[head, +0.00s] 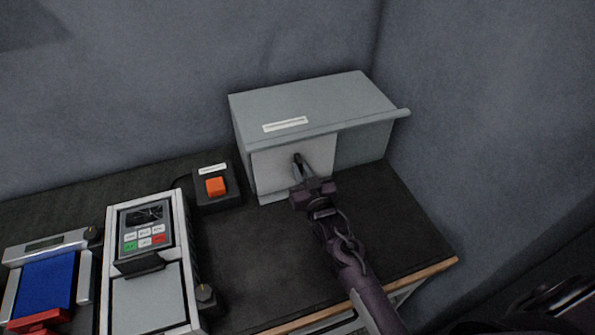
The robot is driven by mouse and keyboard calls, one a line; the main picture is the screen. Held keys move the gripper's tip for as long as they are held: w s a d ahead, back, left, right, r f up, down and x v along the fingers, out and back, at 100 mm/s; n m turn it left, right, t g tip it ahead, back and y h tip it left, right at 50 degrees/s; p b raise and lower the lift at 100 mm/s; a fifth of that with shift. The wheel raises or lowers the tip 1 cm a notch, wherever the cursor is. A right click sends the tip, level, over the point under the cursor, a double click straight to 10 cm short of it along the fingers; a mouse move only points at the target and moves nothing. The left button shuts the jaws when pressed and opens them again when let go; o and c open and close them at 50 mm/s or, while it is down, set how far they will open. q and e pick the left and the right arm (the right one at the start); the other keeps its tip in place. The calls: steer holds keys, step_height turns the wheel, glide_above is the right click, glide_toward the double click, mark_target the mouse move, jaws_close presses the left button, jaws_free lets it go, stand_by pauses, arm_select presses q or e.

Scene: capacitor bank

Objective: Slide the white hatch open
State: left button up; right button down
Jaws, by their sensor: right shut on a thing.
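The white hatch (270,174) is a flat panel covering the left part of the front of a grey box (308,105). To its right the box front shows a darker grey face (360,145). My right gripper (304,168) reaches in from the lower right and is at the middle of the hatch, shut on a small dark handle (297,158). The gripper hides part of the hatch's lower right. My left gripper is not in view.
A black button box (220,199) with an orange button stands left of the grey box. A keypad device (146,232) and a blue-topped unit (46,285) stand further left. A wall rises close on the right.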

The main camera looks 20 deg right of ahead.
steer(key=d+b, duration=0.1)
steer(key=d, duration=2)
steer(key=shift+w+d+b, duration=0.2)
steer(key=shift+w+b, duration=0.15)
steer(key=shift+b, duration=0.05)
steer(key=shift+r, duration=0.1)
steer(key=c, duration=1.4)
jaws_free()
steer(key=shift+c, duration=0.2)
steer(key=s+b, duration=0.1)
steer(key=s, duration=0.6)
steer(key=shift+s, duration=0.4)
steer(key=shift+s+d, duration=0.1)
